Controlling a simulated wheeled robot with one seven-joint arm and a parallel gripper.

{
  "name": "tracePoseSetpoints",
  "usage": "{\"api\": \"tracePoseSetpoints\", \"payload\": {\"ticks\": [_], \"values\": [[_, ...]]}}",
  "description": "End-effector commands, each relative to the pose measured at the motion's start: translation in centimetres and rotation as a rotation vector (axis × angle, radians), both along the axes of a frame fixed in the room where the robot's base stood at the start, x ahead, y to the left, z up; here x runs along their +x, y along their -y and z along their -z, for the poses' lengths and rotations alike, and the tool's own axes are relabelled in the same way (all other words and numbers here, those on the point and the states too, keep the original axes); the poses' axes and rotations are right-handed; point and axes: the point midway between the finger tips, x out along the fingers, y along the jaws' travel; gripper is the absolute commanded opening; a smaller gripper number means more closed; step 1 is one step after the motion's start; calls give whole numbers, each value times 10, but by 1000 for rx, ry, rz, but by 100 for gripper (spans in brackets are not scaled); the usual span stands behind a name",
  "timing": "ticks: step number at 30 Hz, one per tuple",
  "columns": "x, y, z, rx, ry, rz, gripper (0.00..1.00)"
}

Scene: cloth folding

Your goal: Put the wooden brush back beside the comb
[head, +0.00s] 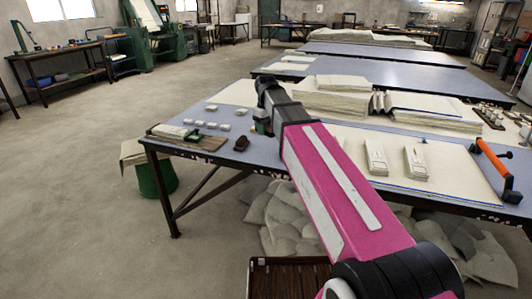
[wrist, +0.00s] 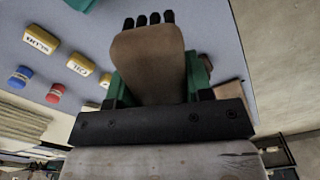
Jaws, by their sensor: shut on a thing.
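The wooden brush (wrist: 150,60) is brown with a row of black tufts at its far end. In the wrist view it sits between the green fingers of my gripper (wrist: 155,82), which is shut on it. In the head view my gripper (head: 261,126) is over the near left part of the blue table (head: 262,158), partly hidden by my arm. A dark brown object (head: 241,143) shows just left of it; I cannot tell whether this is the held brush. I cannot make out the comb in either view.
Several small pale blocks (head: 212,107) lie left of my gripper; in the wrist view a yellow labelled block (wrist: 80,64) lies near red and blue pieces. A wooden board (head: 205,142) lies by the table's left edge. Cloth stacks (head: 345,83) stand behind; a green bin (head: 155,180) is beside the table.

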Motion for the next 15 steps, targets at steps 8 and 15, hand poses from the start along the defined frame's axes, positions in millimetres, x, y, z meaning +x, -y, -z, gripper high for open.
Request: {"api": "tracePoseSetpoints", "payload": {"ticks": [8,15], "values": [[14,-99,-12,0,0,-358,24],[13,-118,-11,0,0,-458,24]]}}
